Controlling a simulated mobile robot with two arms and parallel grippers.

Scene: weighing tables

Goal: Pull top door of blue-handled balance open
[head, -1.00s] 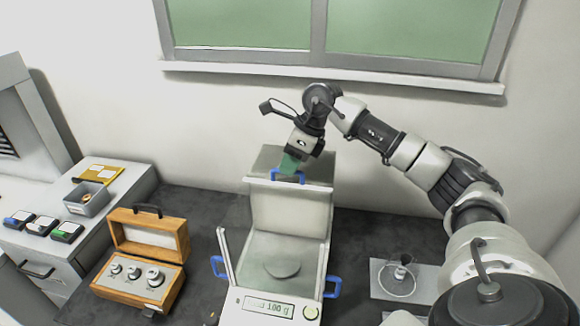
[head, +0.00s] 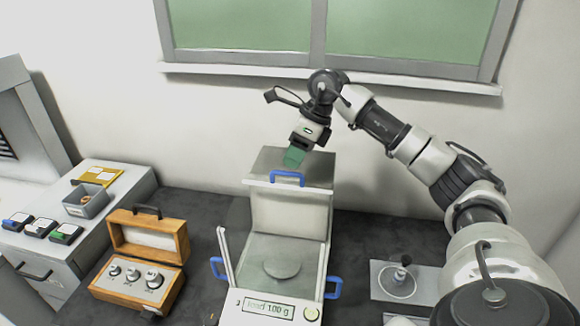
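The blue-handled balance (head: 284,225) stands on the dark table, with its display (head: 268,309) at the front and a round pan (head: 281,267) inside. Its top door (head: 259,165) lies slid toward the back, and the top of the weighing chamber looks open. The blue top handle (head: 287,176) is on the door's front edge. Blue side handles (head: 218,267) (head: 333,287) sit low on both sides. My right gripper (head: 294,157) is just above and behind the top handle, apart from it; its green fingertips overlap in view, so their opening is unclear. My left gripper is out of view.
An open wooden box of weights (head: 137,283) stands left of the balance. A grey bin (head: 86,201) and several small cases (head: 41,227) are on the left cabinet. A grey plate with a glass dish (head: 396,281) lies at right. The wall and window sill are behind.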

